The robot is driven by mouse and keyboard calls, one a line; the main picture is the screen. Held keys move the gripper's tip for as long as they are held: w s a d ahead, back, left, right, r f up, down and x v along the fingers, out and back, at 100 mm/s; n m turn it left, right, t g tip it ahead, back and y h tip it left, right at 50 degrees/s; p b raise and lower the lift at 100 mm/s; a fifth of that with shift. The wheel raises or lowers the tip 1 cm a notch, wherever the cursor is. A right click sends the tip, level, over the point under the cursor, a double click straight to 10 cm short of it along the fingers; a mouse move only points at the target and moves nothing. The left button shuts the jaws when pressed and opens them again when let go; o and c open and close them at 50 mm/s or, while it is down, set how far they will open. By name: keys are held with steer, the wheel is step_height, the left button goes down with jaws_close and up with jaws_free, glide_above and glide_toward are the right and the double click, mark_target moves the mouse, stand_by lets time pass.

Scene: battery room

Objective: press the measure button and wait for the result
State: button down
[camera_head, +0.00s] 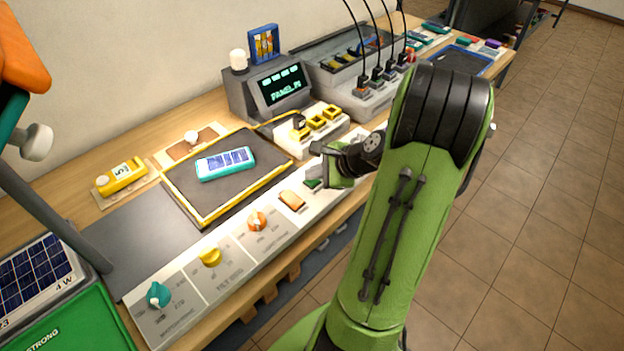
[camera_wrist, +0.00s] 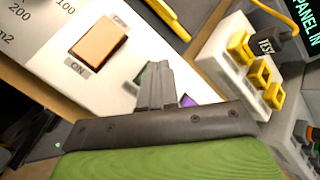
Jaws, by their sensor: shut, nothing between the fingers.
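The long white control panel (camera_head: 200,290) runs along the bench's front. A small dark green button (camera_head: 313,184) sits near its right end, beside my gripper (camera_head: 322,166). In the wrist view, my gripper (camera_wrist: 158,68) has its fingers together and empty, over the panel. A purple piece (camera_wrist: 187,100) shows right of the fingers. An orange rocker switch (camera_head: 292,201) marked ON and OFF is left of the button. The grey tester's screen (camera_head: 280,86) reads "PANEL IN".
A teal-framed solar panel (camera_head: 226,163) lies on the yellow-edged dark mat (camera_head: 184,205). Teal, yellow and orange knobs (camera_head: 256,221) line the control panel. Yellow sockets (camera_head: 317,123) with a black plug stand behind my gripper. Chargers with cables (camera_head: 376,85) are farther back.

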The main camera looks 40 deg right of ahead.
mark_target(315, 182)
steer(key=shift+f, duration=0.25)
steer(key=shift+r, duration=0.15)
steer(key=shift+r+p, duration=0.7)
steer(key=shift+p, duration=0.15)
step_height(315, 182, up, 5)
steer(key=p, duration=0.5)
steer(key=shift+r, duration=0.15)
stand_by(0.5)
